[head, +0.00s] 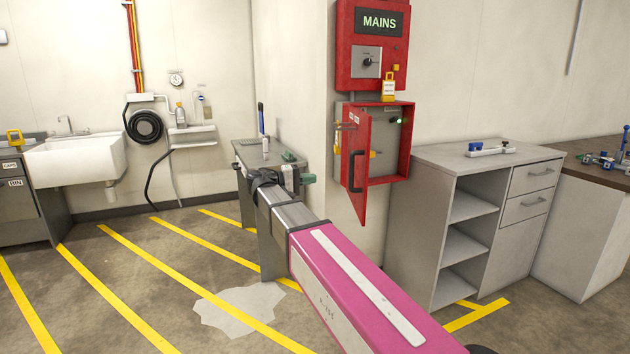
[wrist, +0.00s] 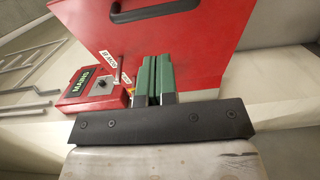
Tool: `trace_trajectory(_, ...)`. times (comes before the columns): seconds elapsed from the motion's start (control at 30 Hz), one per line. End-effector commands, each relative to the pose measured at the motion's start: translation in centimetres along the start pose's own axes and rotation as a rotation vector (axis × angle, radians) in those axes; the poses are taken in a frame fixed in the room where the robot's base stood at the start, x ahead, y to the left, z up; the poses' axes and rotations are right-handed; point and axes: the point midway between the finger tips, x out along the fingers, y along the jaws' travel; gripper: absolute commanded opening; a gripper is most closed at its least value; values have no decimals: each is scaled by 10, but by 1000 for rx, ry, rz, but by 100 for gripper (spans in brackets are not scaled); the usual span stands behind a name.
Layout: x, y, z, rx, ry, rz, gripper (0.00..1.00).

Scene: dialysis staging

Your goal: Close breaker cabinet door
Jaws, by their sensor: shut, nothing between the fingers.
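The red breaker cabinet (head: 405,142) hangs on the wall with its door (head: 358,172) swung well open towards the left. The door has a black handle (head: 354,171). My gripper (head: 299,168) has green fingers and is left of the door's free edge in the head view, with a visible gap in the picture. In the wrist view the shut, empty fingers (wrist: 155,78) overlap the lower part of the red door (wrist: 225,45), whose handle (wrist: 155,12) shows at the top. I cannot tell whether they touch the door.
A red MAINS box (head: 371,45) with a switch and a yellow padlock tag (head: 389,86) is above the cabinet. A grey counter (head: 470,155) with shelves and drawers stands to the right. A grey bench (head: 245,150) is behind my arm.

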Motion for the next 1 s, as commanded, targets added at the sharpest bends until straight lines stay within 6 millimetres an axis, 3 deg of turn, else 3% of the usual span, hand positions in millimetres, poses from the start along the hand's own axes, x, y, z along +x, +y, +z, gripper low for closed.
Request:
trace_trajectory(0.5, 94, -1, 1, -1, -1, -2, 0)
trace_trajectory(0.73, 114, -1, 0, -1, 1, -2, 0)
trace_trajectory(1.0, 117, -1, 0, -1, 2, -2, 0)
